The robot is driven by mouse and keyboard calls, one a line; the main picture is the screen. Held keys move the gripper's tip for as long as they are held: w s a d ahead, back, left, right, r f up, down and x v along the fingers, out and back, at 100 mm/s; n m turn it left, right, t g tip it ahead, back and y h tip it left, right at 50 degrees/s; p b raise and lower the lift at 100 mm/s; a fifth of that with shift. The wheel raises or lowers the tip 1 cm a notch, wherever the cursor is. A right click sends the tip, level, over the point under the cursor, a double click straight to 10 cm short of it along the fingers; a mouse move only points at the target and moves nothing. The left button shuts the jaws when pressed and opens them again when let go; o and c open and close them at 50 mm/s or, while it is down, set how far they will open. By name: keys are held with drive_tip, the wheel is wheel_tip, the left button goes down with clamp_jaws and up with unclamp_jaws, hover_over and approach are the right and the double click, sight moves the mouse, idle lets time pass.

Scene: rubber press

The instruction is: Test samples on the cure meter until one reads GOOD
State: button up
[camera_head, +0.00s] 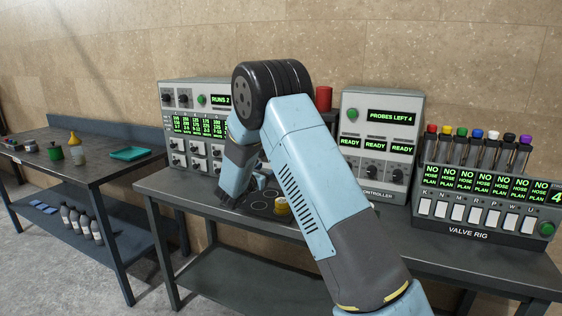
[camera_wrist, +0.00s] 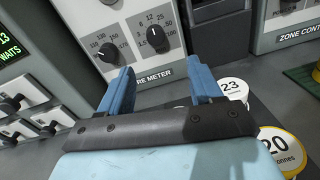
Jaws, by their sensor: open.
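The cure meter (camera_wrist: 135,35) fills the upper middle of the wrist view, a pale grey panel with two black dials and a label partly cut to "RE METER". In the head view my arm hides it. My gripper (camera_wrist: 160,85) faces its lower front, with two blue fingers apart and nothing seen between them. Round white tags stand to the right of the fingers, one reading 23 (camera_wrist: 234,90) and a yellow-rimmed one reading 20 tonnes (camera_wrist: 278,150). I cannot make out a test sample or the meter's reading. Dark round plates (camera_head: 258,204) lie on the bench in the head view.
A panel reading RUNS 2 (camera_head: 221,100) stands at the left of the bench. The zone controller (camera_head: 380,140), showing PROBES LEFT 4, and the valve rig (camera_head: 475,190) stand to the right. The left table (camera_head: 100,173) holds a teal tray (camera_head: 130,153) and small containers.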

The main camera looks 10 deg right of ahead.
drive_tip(key=x, duration=1.3)
drive_tip(key=shift+w+f, duration=0.25)
drive_tip(key=shift+w, duration=0.3)
drive_tip(key=shift+a, duration=0.15)
drive_tip(key=c, duration=1)
drive_tip(key=shift+d, duration=0.25)
drive_tip(key=shift+c, duration=0.3)
drive_tip(key=shift+a, duration=0.15)
